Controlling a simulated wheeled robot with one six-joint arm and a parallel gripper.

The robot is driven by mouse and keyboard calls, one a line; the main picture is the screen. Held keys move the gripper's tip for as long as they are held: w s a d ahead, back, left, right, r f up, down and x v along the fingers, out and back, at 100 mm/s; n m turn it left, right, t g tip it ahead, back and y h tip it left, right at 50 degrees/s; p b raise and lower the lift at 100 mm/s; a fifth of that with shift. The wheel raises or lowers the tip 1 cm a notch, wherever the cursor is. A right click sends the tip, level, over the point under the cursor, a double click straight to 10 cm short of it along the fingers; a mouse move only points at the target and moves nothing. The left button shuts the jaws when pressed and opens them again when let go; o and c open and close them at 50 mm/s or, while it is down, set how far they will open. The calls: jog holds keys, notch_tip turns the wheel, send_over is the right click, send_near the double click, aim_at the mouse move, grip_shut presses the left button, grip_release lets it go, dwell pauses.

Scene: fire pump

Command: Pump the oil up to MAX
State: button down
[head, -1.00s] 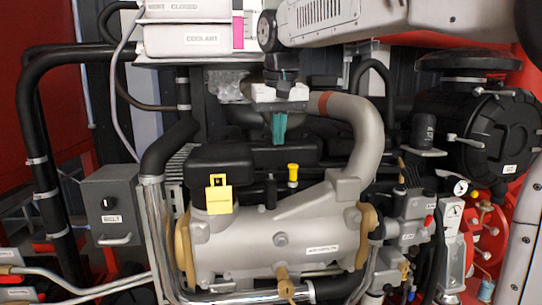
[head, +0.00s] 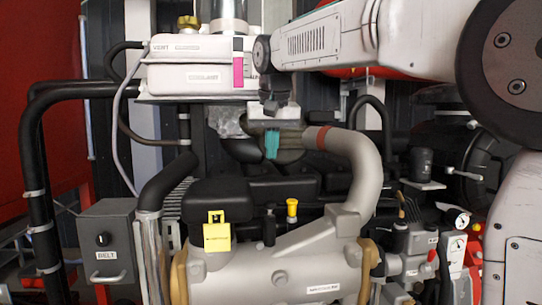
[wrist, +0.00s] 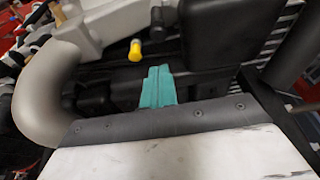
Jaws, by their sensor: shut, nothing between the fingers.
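My gripper (head: 272,145) has teal fingers, pressed together and empty, pointing down in front of the engine. It also shows in the wrist view (wrist: 158,88). A yellow-topped plug (head: 292,207) stands on the engine below and right of the fingers, apart from them; it appears in the wrist view too (wrist: 135,50). I cannot make out an oil pump, an oil level or a MAX mark. A clear cylinder (head: 229,12) is cut off by the top edge.
The white coolant tank (head: 192,80) stands on a shelf above left of my gripper. A thick grey pipe (head: 362,165) curves down at right. A belt box (head: 108,245) is at left. A round gauge (head: 461,222) and valves crowd the lower right.

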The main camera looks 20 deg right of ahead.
send_near(270, 203)
jog(key=x, duration=0.2)
jog(key=w+x, duration=0.1)
jog(key=x, duration=0.2)
jog(key=shift+w+d, duration=0.15)
jog(key=shift+f, duration=0.75)
jog(key=shift+f, duration=1.15)
jog(key=shift+r, duration=0.1)
notch_tip(270, 203, up, 4)
jog(key=shift+r, duration=0.1)
jog(key=v, duration=1)
jog(key=shift+w, duration=0.1)
